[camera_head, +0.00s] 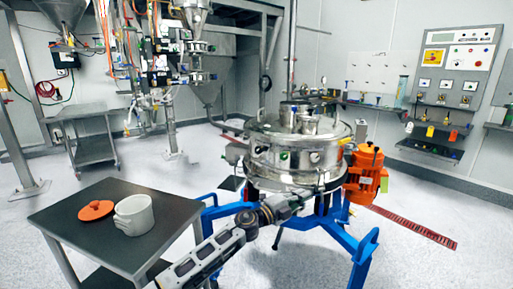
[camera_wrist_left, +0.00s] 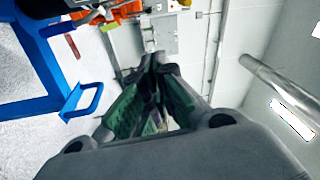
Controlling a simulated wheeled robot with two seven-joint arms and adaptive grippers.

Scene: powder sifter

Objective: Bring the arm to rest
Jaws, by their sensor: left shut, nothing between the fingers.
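My left arm (camera_head: 212,255) reaches up from the bottom of the head view. Its left gripper (camera_head: 302,194) is in front of the lower part of the steel sifter (camera_head: 282,160); I cannot tell whether it touches it. In the left wrist view the fingers of the left gripper (camera_wrist_left: 157,68) come together at the tips, with nothing held between them. My right gripper is in neither view.
The sifter stands on a blue frame (camera_head: 340,236) with an orange motor (camera_head: 365,180) at its right. A dark table (camera_head: 75,238) at left holds a white pot (camera_head: 134,215) and an orange lid (camera_head: 96,210). Floor at right is mostly clear.

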